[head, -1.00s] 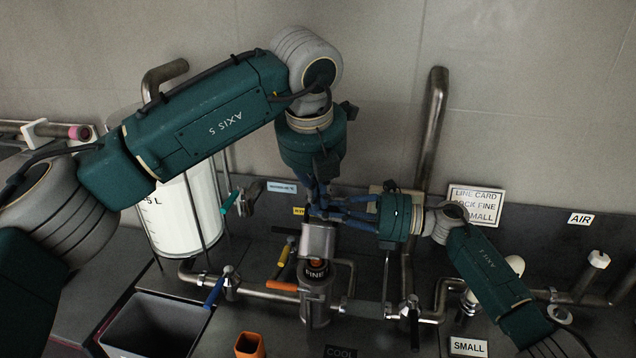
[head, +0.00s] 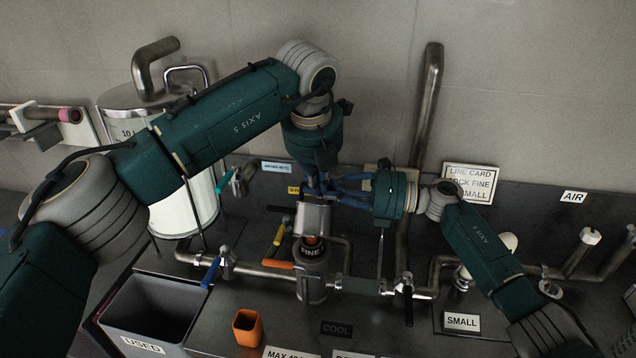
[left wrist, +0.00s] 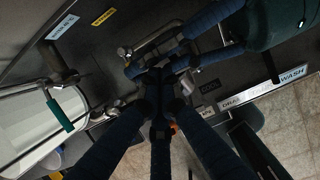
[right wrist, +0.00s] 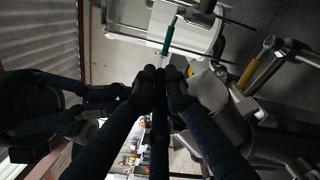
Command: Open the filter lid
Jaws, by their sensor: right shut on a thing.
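The filter housing (head: 312,262) with the word FINE on it stands in the pipework at the middle of the head view. Its grey lid (head: 314,219) stands raised above the orange-and-black top; it also shows in the right wrist view (right wrist: 211,90). My right gripper (head: 328,192) comes in from the right and is shut at the lid's upper edge; its fingertips hide the contact. My left gripper (head: 314,187) reaches down from above at the same spot. Its fingers overlap the right ones, and whether they are closed is unclear.
A white tank (head: 185,205) stands at the left behind my left arm. A blue-handled valve (head: 211,272), a yellow handle (head: 279,232) and an orange handle (head: 278,264) are close to the filter. A grey USED bin (head: 150,310) and an orange cup (head: 247,328) are in front.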

